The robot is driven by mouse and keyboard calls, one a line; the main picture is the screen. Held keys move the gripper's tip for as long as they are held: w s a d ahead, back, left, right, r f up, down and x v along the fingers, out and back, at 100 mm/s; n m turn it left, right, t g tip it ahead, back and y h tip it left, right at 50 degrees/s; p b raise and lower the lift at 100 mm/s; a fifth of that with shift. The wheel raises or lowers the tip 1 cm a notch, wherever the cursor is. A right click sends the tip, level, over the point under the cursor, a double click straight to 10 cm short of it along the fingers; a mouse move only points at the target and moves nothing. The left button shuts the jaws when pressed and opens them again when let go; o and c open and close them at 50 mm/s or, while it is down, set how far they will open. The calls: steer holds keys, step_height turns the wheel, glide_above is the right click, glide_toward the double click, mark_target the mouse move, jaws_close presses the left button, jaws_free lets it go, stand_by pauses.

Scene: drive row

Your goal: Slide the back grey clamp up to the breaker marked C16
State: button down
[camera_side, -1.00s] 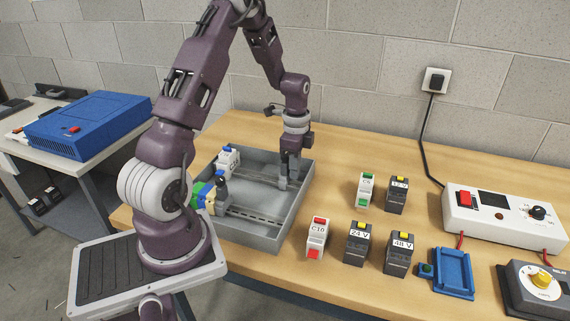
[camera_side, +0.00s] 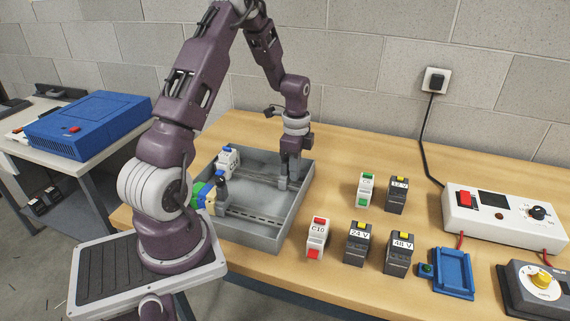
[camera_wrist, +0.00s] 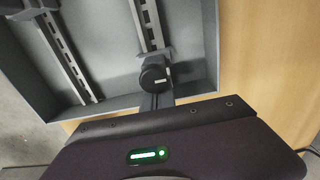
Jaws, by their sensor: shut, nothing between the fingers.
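The grey metal tray (camera_side: 257,240) holds two slotted rails, one at the back and one at the front (camera_side: 255,214). A white breaker with a blue top (camera_side: 228,160) sits at the left of the back rail; its marking is too small to read. My gripper (camera_side: 284,183) is shut and low at the right end of the back rail. A grey clamp (camera_wrist: 150,55) on a rail shows right beside my gripper (camera_wrist: 155,78) in the wrist view. I cannot tell whether they touch. In the side view my fingers mostly hide that clamp.
A white breaker reading C10 or C16 (camera_side: 317,238) stands outside the tray, near several dark modules (camera_side: 357,243). The rail between my gripper and the blue-topped breaker looks clear.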

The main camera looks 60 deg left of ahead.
steer(key=shift+f, duration=0.1)
steer(key=shift+s+a, duration=5.5)
steer(key=shift+w+d, duration=0.45)
step_height(320, 180, up, 10)
